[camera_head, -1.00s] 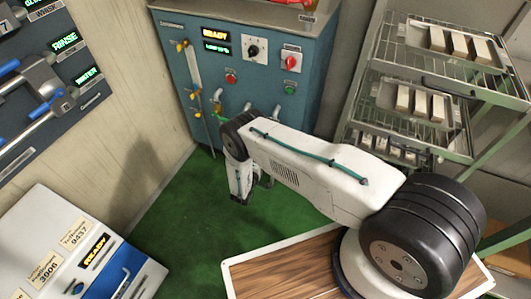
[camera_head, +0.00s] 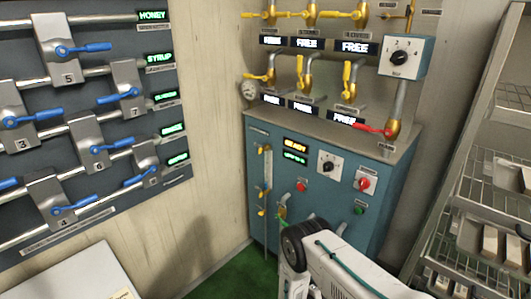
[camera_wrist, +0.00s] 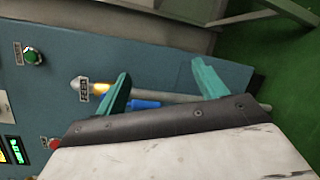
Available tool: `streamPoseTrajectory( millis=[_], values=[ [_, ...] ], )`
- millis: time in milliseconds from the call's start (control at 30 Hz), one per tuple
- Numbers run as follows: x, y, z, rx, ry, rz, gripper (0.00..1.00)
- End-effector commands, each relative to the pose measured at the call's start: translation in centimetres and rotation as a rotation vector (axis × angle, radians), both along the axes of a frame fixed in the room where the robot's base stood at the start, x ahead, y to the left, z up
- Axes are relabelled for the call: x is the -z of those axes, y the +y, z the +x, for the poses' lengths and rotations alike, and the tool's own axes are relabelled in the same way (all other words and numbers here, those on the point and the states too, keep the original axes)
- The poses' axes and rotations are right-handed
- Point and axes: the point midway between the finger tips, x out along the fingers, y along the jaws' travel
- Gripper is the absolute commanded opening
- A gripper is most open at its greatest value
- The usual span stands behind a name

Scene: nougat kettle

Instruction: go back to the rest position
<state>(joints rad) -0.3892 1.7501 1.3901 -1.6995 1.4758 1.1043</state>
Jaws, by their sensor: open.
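My gripper (camera_wrist: 160,85) shows in the wrist view with its two teal fingers spread apart and nothing between them that it holds. Behind the fingers is the blue kettle cabinet (camera_wrist: 150,42), with a pipe and a blue-handled valve (camera_wrist: 145,104) near the left finger. I cannot tell the exact gap to them.
A wall panel of blue-handled valves (camera_head: 80,110) is on the left. Yellow-handled valves and FREE displays (camera_head: 355,47) stand above the cabinet. A wire rack (camera_head: 485,190) with trays is on the right. Green floor (camera_head: 225,280) is clear at the bottom.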

Motion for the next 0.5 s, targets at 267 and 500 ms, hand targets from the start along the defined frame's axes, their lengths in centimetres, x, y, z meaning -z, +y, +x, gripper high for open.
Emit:
streamPoseTrajectory(
  millis=[267, 500],
  values=[
    [-9.3, -1.5, -1.1, 0.278, 0.188, -0.008, 0.71],
    [-20.6, -2.2, -3.0, 0.532, 0.327, 0.101, 0.71]
  ],
)
